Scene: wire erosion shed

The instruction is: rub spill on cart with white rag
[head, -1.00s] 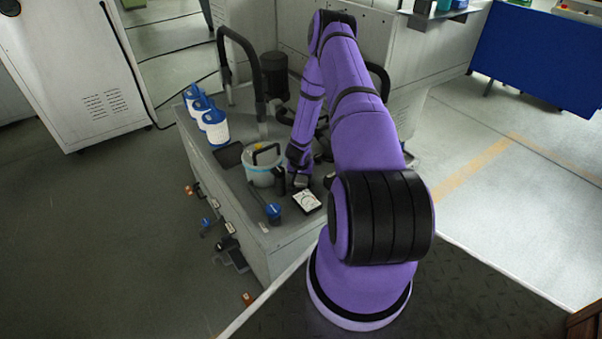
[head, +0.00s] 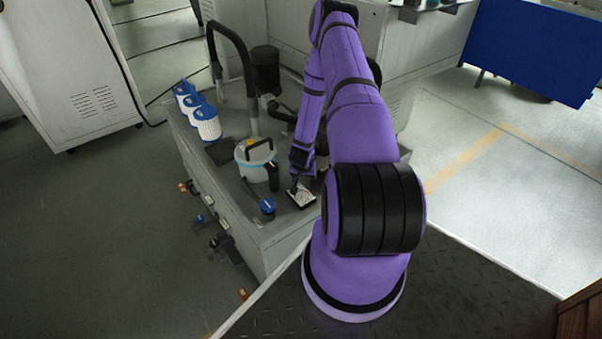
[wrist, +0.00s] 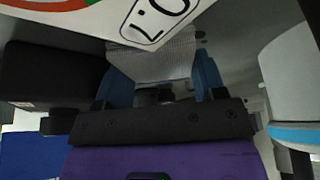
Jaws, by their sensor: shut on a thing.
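My gripper (head: 296,184) points down at the front of the grey cart top (head: 275,232), beside a white plate with a dial (head: 303,197). In the wrist view its blue fingers (wrist: 163,78) are shut on a pale woven cloth, the white rag (wrist: 155,62). The plate, with large letters and a coloured arc, fills the top of the wrist view (wrist: 115,18) and overlaps the rag's far end. I cannot tell whether the rag touches the cart top. I cannot make out the spill in either view.
A white canister with a blue band (head: 250,170) stands close left of my gripper. A blue-capped part (head: 267,206) is near the front edge. Several white-and-blue filters (head: 208,124) line the left edge. A black pipe (head: 240,60) and dark motor (head: 265,70) rise behind.

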